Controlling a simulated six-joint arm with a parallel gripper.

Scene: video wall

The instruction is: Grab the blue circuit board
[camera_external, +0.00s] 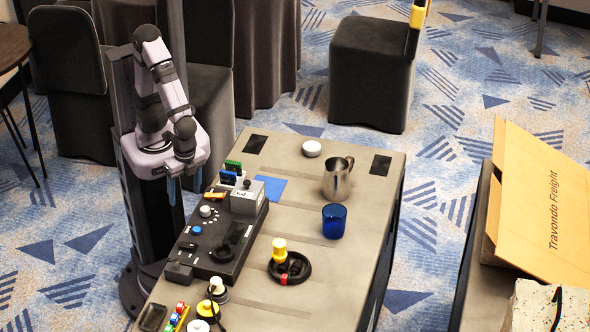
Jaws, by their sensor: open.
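A small upright blue piece (228,177), which looks like the blue circuit board, stands at the table's far left corner beside a green one (233,166). Both seem to sit in a pale holder; its details are too small to tell. My gripper (185,186) points down just left of the table edge, left of the blue board and apart from it. Its bluish fingers are spread and nothing shows between them.
A black control panel (213,262) with knobs and a grey box (243,198) stand near the boards. A flat blue square (271,188), metal pitcher (337,178) and blue cup (334,221) lie to the right. The table's middle has free room.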

